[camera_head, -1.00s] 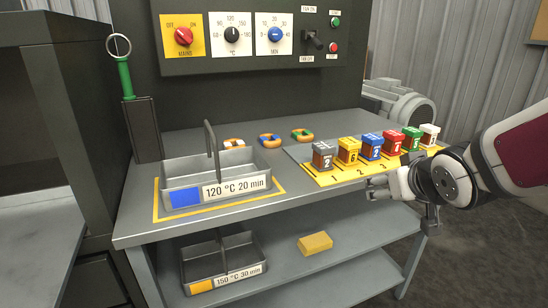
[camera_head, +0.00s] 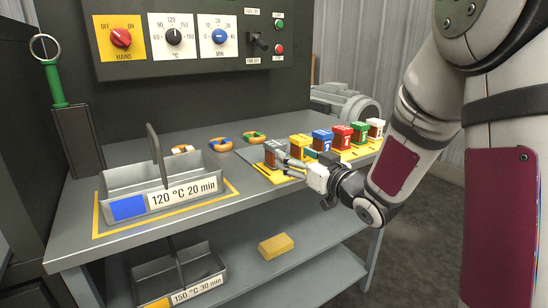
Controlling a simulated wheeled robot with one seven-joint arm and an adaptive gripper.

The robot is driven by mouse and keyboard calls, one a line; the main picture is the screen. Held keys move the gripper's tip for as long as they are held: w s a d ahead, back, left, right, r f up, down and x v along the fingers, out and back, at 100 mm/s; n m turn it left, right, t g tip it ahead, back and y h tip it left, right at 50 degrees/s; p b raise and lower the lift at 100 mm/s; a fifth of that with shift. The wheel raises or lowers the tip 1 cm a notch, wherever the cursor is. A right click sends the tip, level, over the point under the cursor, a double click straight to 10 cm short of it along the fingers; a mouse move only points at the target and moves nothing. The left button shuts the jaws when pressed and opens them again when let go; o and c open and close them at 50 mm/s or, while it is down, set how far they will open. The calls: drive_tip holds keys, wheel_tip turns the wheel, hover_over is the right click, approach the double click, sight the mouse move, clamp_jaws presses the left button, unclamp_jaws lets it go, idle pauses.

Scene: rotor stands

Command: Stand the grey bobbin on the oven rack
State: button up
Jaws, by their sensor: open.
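The grey bobbin (camera_head: 271,150), a small block with a grey top and brown side, stands at the left end of a yellow numbered board (camera_head: 262,171). My gripper (camera_head: 287,166) is open, its fingers pointing left at the front right of the grey bobbin. They overlap it in the picture, and I cannot tell if they touch it. A grey carrier with an upright handle, labelled 120 °C 20 min (camera_head: 117,183), stands on the bench to the left. A similar carrier labelled 150 °C 30 min (camera_head: 217,263) is on the lower shelf. I cannot tell which thing is the oven rack.
Yellow, blue, red (camera_head: 341,136), green and white bobbins stand in a row right of the grey one, close to my gripper and arm. Several coloured rings (camera_head: 220,145) lie behind the carrier. A yellow block (camera_head: 276,246) lies on the lower shelf. A control panel is behind.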

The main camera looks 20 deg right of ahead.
sight(275, 143)
drive_tip(key=x, duration=0.4)
drive_tip(key=shift+w+a, duration=0.1)
drive_tip(key=shift+w, duration=0.2)
drive_tip(key=shift+f+b+x, duration=0.1)
drive_tip(key=shift+b+x, duration=0.4)
drive_tip(key=shift+x, duration=0.85)
drive_tip(key=shift+f+b+x, duration=0.15)
drive_tip(key=shift+b+x, duration=0.3)
drive_tip(key=shift+x, duration=0.9)
clamp_jaws()
drive_tip(key=shift+r, duration=0.1)
